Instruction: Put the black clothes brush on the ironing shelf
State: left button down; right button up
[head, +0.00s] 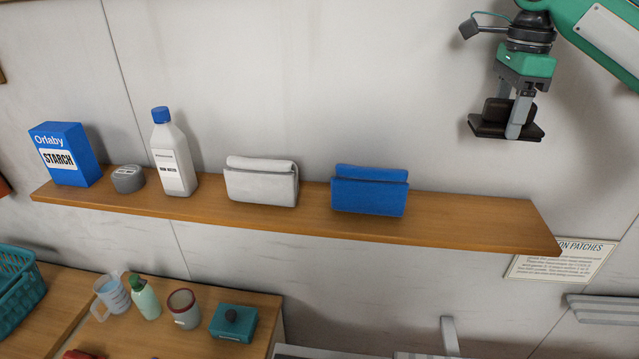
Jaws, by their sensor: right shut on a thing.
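The black clothes brush (490,127) is held in my right gripper (514,118) at the upper right. The gripper is shut on the brush's upright dark part, with the flat dark base below. The brush is in the air, clear of the wooden ironing shelf (470,222), and appears above its right end in the head view. The right end of the shelf is bare. My left gripper is not in view.
A lower counter (130,335) holds a jug, bottle, cup and teal box.

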jog(key=shift+s+r, duration=0.15)
jog(key=shift+s, duration=0.05)
jog(key=shift+s+f, duration=0.45)
jog(key=shift+s, duration=0.15)
jog(key=f, duration=0.2)
jog(key=shift+w+f, duration=0.3)
notch_tip(320, 180, down, 4)
jog(key=r, duration=0.1)
send_over(473, 223)
notch_tip(473, 223, down, 8)
jog(key=shift+f, duration=1.45)
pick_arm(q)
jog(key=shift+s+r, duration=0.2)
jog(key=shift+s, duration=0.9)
pick_arm(e)
jog(key=shift+f, duration=1.25)
